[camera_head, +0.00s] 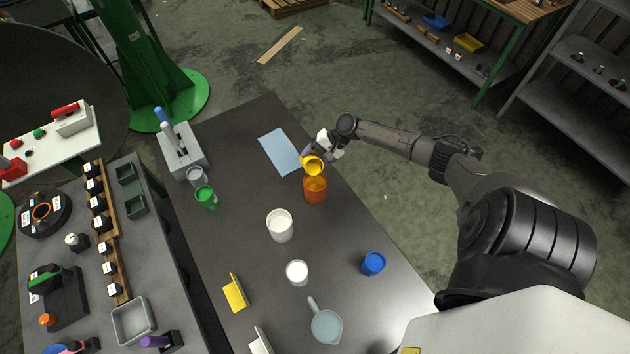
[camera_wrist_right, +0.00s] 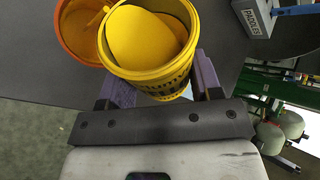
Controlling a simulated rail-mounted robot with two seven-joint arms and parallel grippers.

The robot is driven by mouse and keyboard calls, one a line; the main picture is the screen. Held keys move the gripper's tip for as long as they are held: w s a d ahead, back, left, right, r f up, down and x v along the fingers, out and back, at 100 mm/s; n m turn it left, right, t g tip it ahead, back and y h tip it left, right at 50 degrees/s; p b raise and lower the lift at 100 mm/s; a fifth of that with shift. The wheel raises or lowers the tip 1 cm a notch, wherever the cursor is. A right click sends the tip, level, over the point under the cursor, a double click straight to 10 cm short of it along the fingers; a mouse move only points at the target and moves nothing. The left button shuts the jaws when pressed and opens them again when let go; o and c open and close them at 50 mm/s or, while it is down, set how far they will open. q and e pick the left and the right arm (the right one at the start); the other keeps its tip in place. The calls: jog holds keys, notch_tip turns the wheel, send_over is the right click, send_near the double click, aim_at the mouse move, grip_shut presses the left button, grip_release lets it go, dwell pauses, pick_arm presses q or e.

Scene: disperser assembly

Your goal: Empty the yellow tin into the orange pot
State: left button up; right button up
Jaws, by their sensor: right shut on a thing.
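The yellow tin (camera_head: 313,166) is held by my right gripper (camera_head: 317,154) just above the orange pot (camera_head: 315,191), at the pot's far side in the head view. In the right wrist view, the purple fingers are on either side of the tin (camera_wrist_right: 150,78), shut on it. Yellow contents (camera_wrist_right: 148,40) show inside the tin, their surface slanted against the rim, so the tin looks tilted. The orange pot (camera_wrist_right: 75,40) is partly hidden behind the tin there. I cannot tell whether anything is flowing out. My left gripper is not in view.
On the dark table, a white tub (camera_head: 279,226), a smaller white cup (camera_head: 297,272), a blue pot (camera_head: 373,263) and a grey jug (camera_head: 326,326) stand nearer. The table's right edge is clear.

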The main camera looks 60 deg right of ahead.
jog(key=shift+r+n+t+h+p, duration=0.3)
jog(key=shift+r+t+h+p, duration=0.1)
jog(key=shift+r+t+p, duration=0.15)
dwell(2.1)
jog(key=shift+s+a+f+n+t+h, duration=0.1)
jog(key=shift+s+f+n+t+h, duration=0.05)
jog(key=shift+f+n+t+h, duration=0.3)
dwell(2.4)
jog(key=shift+r+n+t+h, duration=0.35)
jog(key=shift+r+t, duration=0.15)
dwell(2.0)
